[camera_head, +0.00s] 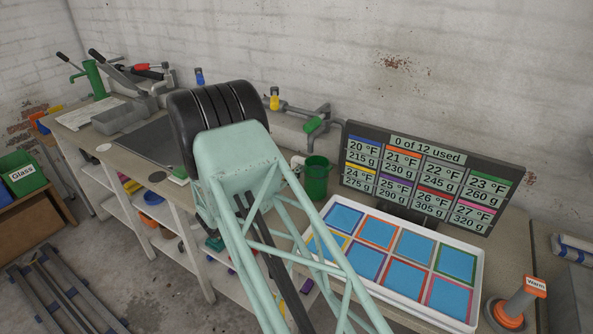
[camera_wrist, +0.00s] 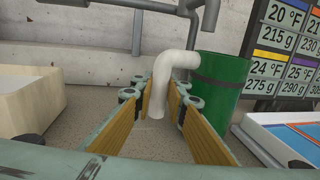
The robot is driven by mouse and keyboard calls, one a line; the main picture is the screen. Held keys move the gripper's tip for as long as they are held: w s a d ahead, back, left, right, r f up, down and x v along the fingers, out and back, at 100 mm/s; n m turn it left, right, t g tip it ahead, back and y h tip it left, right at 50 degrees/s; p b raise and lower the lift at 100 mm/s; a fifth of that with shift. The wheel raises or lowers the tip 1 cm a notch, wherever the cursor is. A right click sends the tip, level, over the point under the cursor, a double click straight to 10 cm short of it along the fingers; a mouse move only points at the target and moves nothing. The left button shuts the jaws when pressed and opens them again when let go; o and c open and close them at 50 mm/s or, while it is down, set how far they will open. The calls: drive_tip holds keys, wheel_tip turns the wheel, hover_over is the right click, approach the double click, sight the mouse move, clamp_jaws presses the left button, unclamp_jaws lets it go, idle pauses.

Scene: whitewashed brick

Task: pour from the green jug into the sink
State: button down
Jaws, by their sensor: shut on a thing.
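The green jug (camera_head: 316,178) stands upright on the bench, right of my arm and left of the white tray. Its white handle (camera_wrist: 160,85) curves out to the left and lies between the fingers of my gripper (camera_wrist: 165,108) in the wrist view. My gripper is shut on this handle, and the jug's green body (camera_wrist: 217,85) is just beyond, to the right. In the head view my arm hides the gripper. A pale, block-like edge (camera_wrist: 30,105) at the left of the wrist view may be the sink; I cannot tell. My arm covers much of that area.
A white tray (camera_head: 477,262) with coloured squares lies right of the jug, below a dark display board (camera_head: 430,178). Pipes with a yellow-handled valve (camera_head: 274,99) and a green-handled one (camera_head: 314,124) run along the wall. A "Warm" stamp-like tool (camera_head: 515,305) stands at the right.

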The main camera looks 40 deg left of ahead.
drive_tip(key=s, duration=0.8)
drive_tip(key=s+a, duration=0.1)
drive_tip(key=s, duration=0.3)
drive_tip(key=shift+s+p, duration=0.3)
drive_tip(key=shift+p, duration=0.1)
wheel_tip(320, 180, up, 14)
drive_tip(key=p, duration=0.1)
drive_tip(key=shift+w, duration=0.2)
drive_tip(key=shift+a+f, duration=0.1)
drive_tip(key=shift+a, duration=0.05)
